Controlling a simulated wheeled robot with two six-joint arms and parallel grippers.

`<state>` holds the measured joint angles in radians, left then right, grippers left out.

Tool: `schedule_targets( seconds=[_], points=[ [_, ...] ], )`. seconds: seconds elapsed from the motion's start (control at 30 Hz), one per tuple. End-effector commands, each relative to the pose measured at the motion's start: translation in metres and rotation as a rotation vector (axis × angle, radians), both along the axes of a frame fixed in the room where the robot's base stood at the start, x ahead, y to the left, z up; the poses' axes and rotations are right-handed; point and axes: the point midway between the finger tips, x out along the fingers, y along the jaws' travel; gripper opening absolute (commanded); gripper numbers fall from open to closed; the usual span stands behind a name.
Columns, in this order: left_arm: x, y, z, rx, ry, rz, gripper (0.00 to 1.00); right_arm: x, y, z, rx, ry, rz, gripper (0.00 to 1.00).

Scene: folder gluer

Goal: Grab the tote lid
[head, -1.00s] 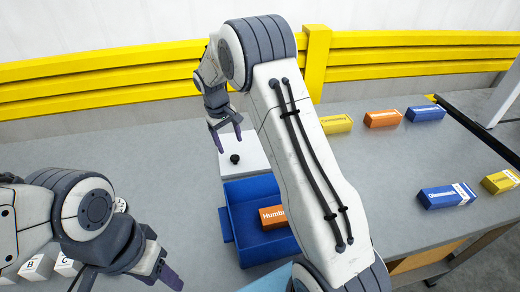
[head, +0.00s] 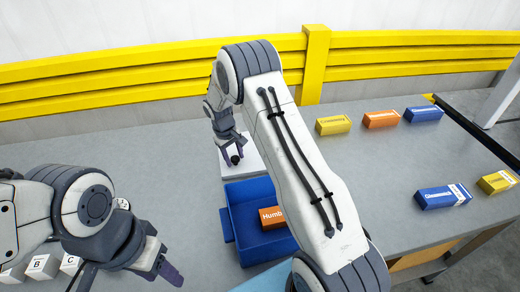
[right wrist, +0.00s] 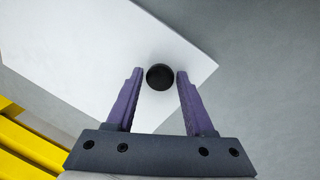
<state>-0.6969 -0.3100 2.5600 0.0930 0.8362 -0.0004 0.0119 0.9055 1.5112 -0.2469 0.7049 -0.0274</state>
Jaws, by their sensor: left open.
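The tote lid (head: 250,152) is a flat white plate with a round black knob (right wrist: 160,77). It lies on the grey table, just behind the blue tote (head: 238,213). My right gripper (head: 233,156) is at the knob. In the right wrist view, its two purple fingers (right wrist: 160,75) stand on either side of the knob, with narrow gaps showing, so it is open. Part of the lid is hidden by the gripper and arm in the head view. My left gripper (head: 150,264) is at the lower left, open and away from the lid.
An orange carton (head: 272,217) lies in the tote. Several blue, orange and yellow cartons lie on the right of the table, including a blue one (head: 443,196). White lettered blocks (head: 42,267) are at the lower left. A yellow barrier (head: 400,55) runs behind the table.

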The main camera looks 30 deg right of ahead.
Motion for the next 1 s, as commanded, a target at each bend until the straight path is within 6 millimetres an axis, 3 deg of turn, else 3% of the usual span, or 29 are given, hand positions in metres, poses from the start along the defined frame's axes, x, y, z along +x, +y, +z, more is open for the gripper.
schedule_targets(
  seconds=[0.03, 0.1, 0.13, 0.57, 0.8, 1.0],
  points=[
    [0.0, 0.0, 0.0, 0.0, 0.0, 0.0, 0.5, 0.0, 0.0, 0.0, 0.0, 0.0, 0.0, 0.29],
    [0.0, 0.0, 0.0, 0.0, 0.0, 0.0, 0.5, 0.0, 0.0, 0.0, 0.0, 0.0, 0.0, 0.02],
    [0.0, 0.0, 0.0, 0.0, 0.0, 0.0, 0.5, 0.0, 0.0, 0.0, 0.0, 0.0, 0.0, 0.0],
    [0.0, 0.0, -0.003, 0.0, 0.0, 0.0, 0.5, 0.001, 0.0, 0.007, 0.0, -0.004, 0.001, 0.0],
    [0.0, 0.0, -0.015, 0.0, 0.0, 0.0, 0.5, 0.002, 0.0, 0.041, -0.001, -0.007, 0.0, 0.0],
    [0.0, 0.0, -0.025, 0.0, 0.0, 0.0, 0.5, -0.027, -0.035, 0.066, -0.001, -0.005, -0.004, 0.0]
  ],
)
